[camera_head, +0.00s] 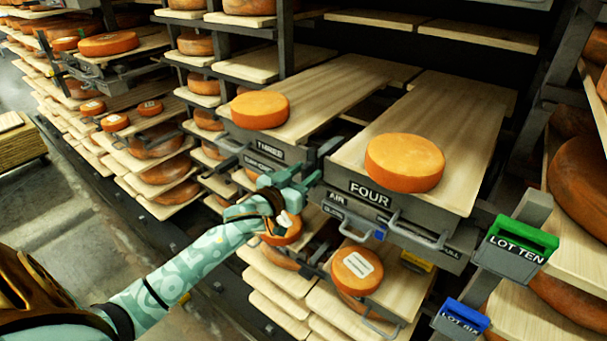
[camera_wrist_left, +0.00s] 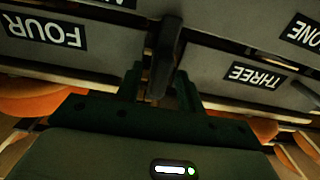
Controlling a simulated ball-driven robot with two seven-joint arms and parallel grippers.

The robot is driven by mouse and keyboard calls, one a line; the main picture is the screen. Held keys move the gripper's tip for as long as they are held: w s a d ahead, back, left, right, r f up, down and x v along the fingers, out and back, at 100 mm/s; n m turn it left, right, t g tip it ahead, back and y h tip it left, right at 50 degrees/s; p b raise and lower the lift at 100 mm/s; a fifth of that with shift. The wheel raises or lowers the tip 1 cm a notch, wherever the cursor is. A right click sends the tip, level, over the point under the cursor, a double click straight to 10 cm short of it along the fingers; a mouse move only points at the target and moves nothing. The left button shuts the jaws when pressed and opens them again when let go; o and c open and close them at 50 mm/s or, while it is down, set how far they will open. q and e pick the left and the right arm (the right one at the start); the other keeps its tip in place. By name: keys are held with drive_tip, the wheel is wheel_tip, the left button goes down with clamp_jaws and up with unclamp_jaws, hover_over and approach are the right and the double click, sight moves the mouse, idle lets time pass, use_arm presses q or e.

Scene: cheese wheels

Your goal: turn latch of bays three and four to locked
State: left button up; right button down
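Bay three (camera_head: 267,149) and bay four (camera_head: 370,194) show as grey labelled fronts side by side, each under a wooden board with an orange cheese wheel. In the left wrist view the THREE front (camera_wrist_left: 225,68) and FOUR front (camera_wrist_left: 60,45) appear upside down. A dark latch lever (camera_wrist_left: 168,50) stands between these two fronts. My left gripper (camera_head: 314,166) is at the gap between the bays. Its fingers (camera_wrist_left: 160,88) are apart, one on each side of the lever; firm contact cannot be made out. My right gripper is out of view.
Cheese wheels (camera_head: 260,109) and (camera_head: 405,162) sit on the boards above the fronts. A drawer handle (camera_head: 418,232) projects below bay four. A green LOT TEN tag holder (camera_head: 520,240) and a blue tag holder (camera_head: 462,317) stand at right. Open floor lies at lower left.

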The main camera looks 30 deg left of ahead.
use_arm(q)
drive_tip(key=shift+c, duration=0.4)
clamp_jaws()
